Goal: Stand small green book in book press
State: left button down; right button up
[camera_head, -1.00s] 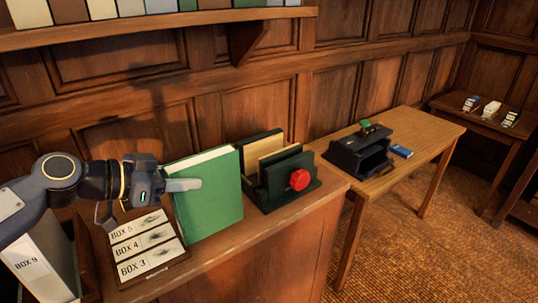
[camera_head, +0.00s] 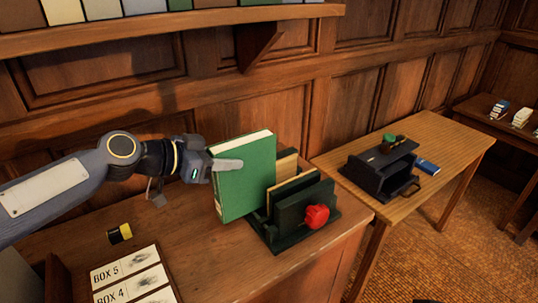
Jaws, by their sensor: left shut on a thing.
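The green book (camera_head: 243,178) is upright and slightly tilted, with its pale page edges facing up. My left gripper (camera_head: 226,166) is shut on its left upper part; one pale finger shows across the front cover. The book press (camera_head: 304,211) is dark green with a red knob (camera_head: 317,215) and stands just right of the book on the wooden cabinet top. The book overlaps the press's left end in the view. Whether its bottom is between the press plates or in front of them I cannot tell. My right gripper is not in view.
Box labels (camera_head: 125,272) and a small black and yellow item (camera_head: 119,233) lie on the cabinet top (camera_head: 190,245) at left. A side table (camera_head: 440,140) at right holds a black device (camera_head: 380,165) and a blue book (camera_head: 427,166). A shelf hangs above.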

aim_at(265, 156)
pick_arm(q)
jog(key=w+d+p, duration=0.1)
jog(key=w+d, duration=0.1)
jog(key=d, duration=0.1)
jog(key=w+d+p, duration=0.1)
jog(key=w+d, duration=0.1)
jog(key=d, duration=0.1)
jog(key=w+d+p, duration=0.1)
jog(key=w+d, duration=0.1)
jog(key=d, duration=0.1)
jog(key=shift+d+r, duration=0.1)
jog(key=shift+r, duration=0.05)
jog(key=shift+f+p, duration=0.4)
jog(key=shift+f, duration=1.4)
jog(key=c, duration=1)
grip_release()
jog(key=shift+f, duration=0.1)
jog(key=shift+s+a, duration=0.15)
jog(key=shift+a, duration=0.25)
jog(key=b+v, duration=0.2)
jog(key=v, duration=0.8)
jog(key=shift+s+a+r, duration=0.35)
jog(key=shift+s+r, duration=0.05)
